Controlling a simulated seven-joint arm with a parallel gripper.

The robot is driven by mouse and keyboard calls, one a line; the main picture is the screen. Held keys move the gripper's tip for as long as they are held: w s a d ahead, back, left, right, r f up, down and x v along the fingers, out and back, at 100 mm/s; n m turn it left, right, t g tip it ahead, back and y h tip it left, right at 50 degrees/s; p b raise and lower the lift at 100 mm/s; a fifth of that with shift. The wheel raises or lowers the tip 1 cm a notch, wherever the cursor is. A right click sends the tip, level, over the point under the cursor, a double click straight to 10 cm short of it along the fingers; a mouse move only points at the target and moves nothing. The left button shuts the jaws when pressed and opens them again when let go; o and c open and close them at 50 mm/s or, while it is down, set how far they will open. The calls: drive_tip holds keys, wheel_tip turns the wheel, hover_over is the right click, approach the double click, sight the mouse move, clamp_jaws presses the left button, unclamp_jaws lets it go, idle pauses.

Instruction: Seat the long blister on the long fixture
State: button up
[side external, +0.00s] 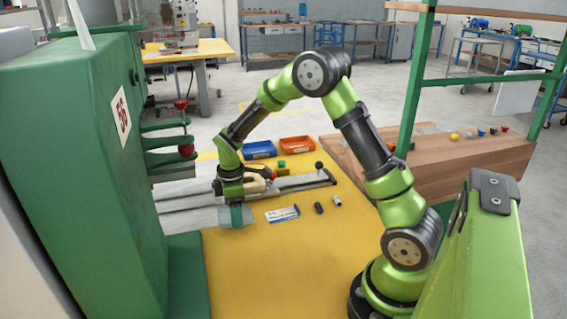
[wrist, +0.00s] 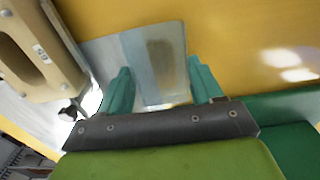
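In the wrist view, a clear, greyish blister (wrist: 162,62) with a paler band lies between the two teal fingers of my gripper (wrist: 160,88). The fingers stand wide apart, one at each side of it. Whether they press on it I cannot tell. In the side view, my gripper (side external: 236,207) points down low over the near side of the metal slide, and its fingers blend with the blister. A beige block with a small label (wrist: 32,52) is left of the fingers in the wrist view; it may be a fixture. It also shows beside my gripper in the side view (side external: 256,184).
The green press (side external: 85,170) stands at the left. The metal slide (side external: 300,182) ends in a black knob. Blue (side external: 260,150) and orange (side external: 297,144) bins stand behind. A card (side external: 282,214) and two small cylinders lie at right. The yellow tabletop (side external: 285,275) is clear in front.

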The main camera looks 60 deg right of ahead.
drive_tip(key=shift+c, duration=1.4)
drive_tip(key=shift+r, duration=0.15)
drive_tip(key=shift+r, duration=2.15)
drive_tip(key=w+d, duration=0.3)
drive_tip(key=d, duration=0.4)
drive_tip(key=w+d, duration=0.3)
drive_tip(key=d, duration=0.4)
drive_tip(key=shift+w+r, duration=0.25)
drive_tip(key=shift+w, duration=0.05)
drive_tip(key=shift+f, duration=1.4)
